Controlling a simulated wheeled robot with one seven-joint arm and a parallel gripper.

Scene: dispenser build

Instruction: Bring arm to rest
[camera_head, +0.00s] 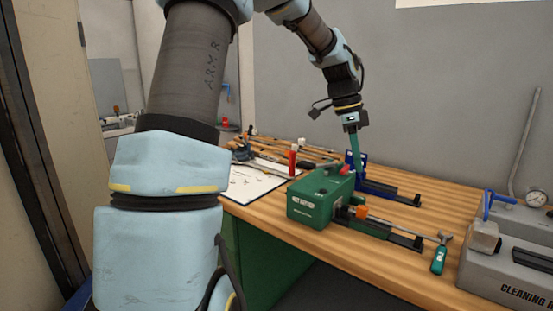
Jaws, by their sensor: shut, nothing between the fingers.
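My arm rises in the left foreground, bends over the top of the picture and comes down at the upper right. My gripper (357,163) ends it, pointing down with long, narrow teal fingers. It is shut and holds nothing that I can see. It is above the workbench, behind the green box in this view and in front of or beside a blue stand. Whether its tips touch anything there cannot be told.
The wooden workbench (455,215) carries a green labelled box (318,203), a blue stand (361,158) with a black rail, and a teal-handled tool (438,261). A grey cleaning unit (515,265) stands right. Paper (250,182), a red bottle (292,161) and loose tools lie left.

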